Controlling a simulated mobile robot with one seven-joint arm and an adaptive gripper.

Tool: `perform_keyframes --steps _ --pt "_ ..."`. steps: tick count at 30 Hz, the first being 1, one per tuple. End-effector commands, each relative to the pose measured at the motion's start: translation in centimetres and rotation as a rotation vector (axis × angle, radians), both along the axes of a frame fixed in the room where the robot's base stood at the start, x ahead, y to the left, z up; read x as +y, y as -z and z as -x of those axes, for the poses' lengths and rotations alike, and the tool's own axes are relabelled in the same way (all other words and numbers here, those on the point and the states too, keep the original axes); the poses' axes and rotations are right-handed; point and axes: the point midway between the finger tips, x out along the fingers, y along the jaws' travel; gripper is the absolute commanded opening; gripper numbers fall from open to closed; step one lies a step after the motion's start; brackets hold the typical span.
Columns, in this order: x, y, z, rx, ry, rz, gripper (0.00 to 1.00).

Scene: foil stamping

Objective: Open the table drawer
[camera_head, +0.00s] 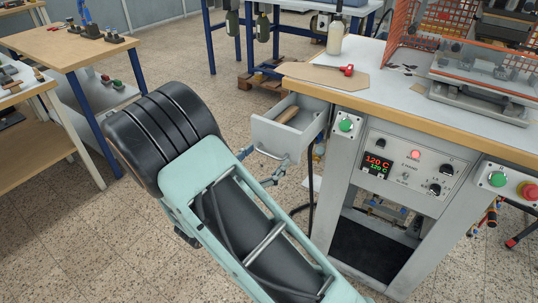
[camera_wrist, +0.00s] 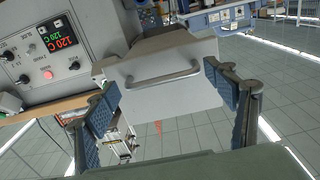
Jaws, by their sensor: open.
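The table drawer (camera_head: 290,127) stands pulled out from the left side of the work table (camera_head: 345,93). A brown object (camera_head: 286,115) lies inside it. Its light grey front fills the middle of the wrist view (camera_wrist: 170,100), with a metal bar handle (camera_wrist: 163,76) across it. The handle also shows in the head view (camera_head: 270,154). My gripper (camera_head: 276,172) is open just in front of the drawer front. In the wrist view its blue-padded fingers (camera_wrist: 160,85) stand apart on either side of the handle, not closed on it. I cannot tell whether either finger touches the drawer.
A control panel (camera_head: 405,165) with a red and green display is on the table's front. A green button (camera_head: 346,124) sits near the drawer. Another bench (camera_head: 60,45) stands at the left. Floor in between is clear.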

Motion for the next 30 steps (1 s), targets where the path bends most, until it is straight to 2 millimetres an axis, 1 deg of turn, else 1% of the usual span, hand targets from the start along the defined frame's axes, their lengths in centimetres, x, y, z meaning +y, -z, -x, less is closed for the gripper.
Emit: perform_keyframes --steps 3,9,12,15,20,30 --pt "1.6 0.0 2.0 0.002 -0.005 0.0 0.78" --pt "4.0 0.0 5.5 0.001 -0.003 0.0 0.78" --pt "4.9 0.0 6.8 0.001 -0.001 0.001 0.78" --pt "5.5 0.0 7.7 0.001 0.001 0.0 0.78" --pt "5.9 0.0 8.3 0.001 0.003 0.001 0.78" --pt "5.9 0.0 8.3 0.001 0.003 0.001 0.78"
